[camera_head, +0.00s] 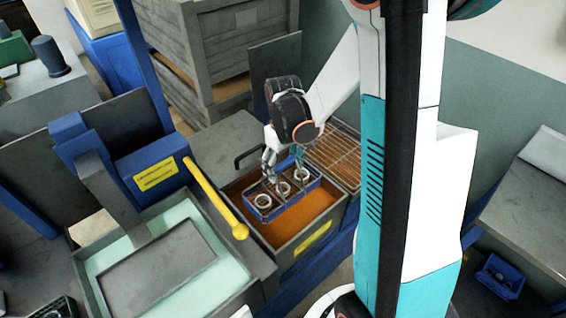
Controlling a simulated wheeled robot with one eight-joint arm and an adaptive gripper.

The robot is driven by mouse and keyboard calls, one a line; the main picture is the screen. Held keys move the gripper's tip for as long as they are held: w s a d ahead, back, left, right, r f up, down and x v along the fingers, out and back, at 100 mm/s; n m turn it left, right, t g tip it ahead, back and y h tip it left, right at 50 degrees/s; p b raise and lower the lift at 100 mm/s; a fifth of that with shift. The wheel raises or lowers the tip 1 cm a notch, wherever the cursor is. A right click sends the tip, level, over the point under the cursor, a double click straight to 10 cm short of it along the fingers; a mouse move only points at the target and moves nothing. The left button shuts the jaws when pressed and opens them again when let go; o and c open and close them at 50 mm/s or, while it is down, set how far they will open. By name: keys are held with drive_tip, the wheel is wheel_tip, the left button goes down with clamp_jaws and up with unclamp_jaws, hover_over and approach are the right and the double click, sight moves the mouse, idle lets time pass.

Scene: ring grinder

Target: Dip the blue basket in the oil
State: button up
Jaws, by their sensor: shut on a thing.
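The blue basket (272,214) hangs from my gripper (283,166) within the opening of the grey oil tank (324,229). Several pale metal rings (283,188) sit in its compartments. The brown-orange oil (297,225) shows in front of the basket and to its side. My gripper is shut on the basket at its back edge; the exact grip is small and partly hidden. The basket looks about level. I cannot tell whether its underside touches the oil.
A wire rack (335,154) lies right of the oil. A yellow lever (215,198) stands left of the tank, beside a pale green bath (197,279) with a grey plate. Wooden crates (213,55) stand behind. Another blue basket (501,277) sits at lower right.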

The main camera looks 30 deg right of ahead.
sight(283, 188)
drive_tip(key=shift+f+b, duration=5.1)
drive_tip(key=shift+f, duration=0.95)
idle(0.9)
